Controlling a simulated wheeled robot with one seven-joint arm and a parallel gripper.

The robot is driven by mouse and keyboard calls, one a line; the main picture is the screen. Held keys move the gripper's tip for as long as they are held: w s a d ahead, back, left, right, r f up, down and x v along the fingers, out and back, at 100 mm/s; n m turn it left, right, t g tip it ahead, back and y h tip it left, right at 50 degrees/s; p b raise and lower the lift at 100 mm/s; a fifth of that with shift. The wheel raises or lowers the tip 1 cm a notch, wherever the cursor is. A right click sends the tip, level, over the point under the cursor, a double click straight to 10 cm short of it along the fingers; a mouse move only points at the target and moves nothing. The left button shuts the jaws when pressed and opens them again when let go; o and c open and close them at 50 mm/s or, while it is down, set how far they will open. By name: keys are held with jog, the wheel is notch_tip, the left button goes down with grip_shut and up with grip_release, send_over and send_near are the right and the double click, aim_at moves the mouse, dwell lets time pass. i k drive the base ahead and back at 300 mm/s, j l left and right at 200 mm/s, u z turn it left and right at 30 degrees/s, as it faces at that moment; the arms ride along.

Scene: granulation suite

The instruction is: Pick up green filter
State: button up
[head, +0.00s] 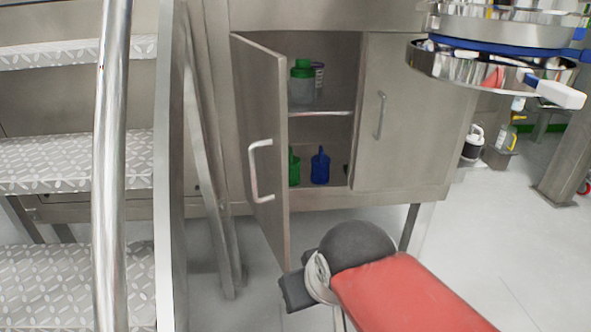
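A small dark green object (294,167), which looks like the green filter, stands upright on the lower level of the open cabinet (330,112). Its left side is partly hidden by the open door. A blue object (320,167) of similar shape stands just to its right, with a small gap between them. My gripper (294,291) shows only as a dark part at the end of my red arm, low and in front of the cabinet, apart from the green object. Its fingers cannot be made out.
The left cabinet door (262,130) stands open toward me; the right door (395,125) is shut. A green-capped bottle (301,84) and another container stand on the upper shelf (320,113). Metal steps with a rail (112,170) fill the left. Round steel equipment (490,65) hangs upper right.

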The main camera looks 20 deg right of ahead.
aim_at(294, 163)
jog(key=i+l+u, duration=0.15)
jog(key=l, duration=0.15)
jog(key=i+l+u, duration=0.35)
jog(key=l, duration=0.25)
jog(key=l+u, duration=0.15)
jog(key=l, duration=0.15)
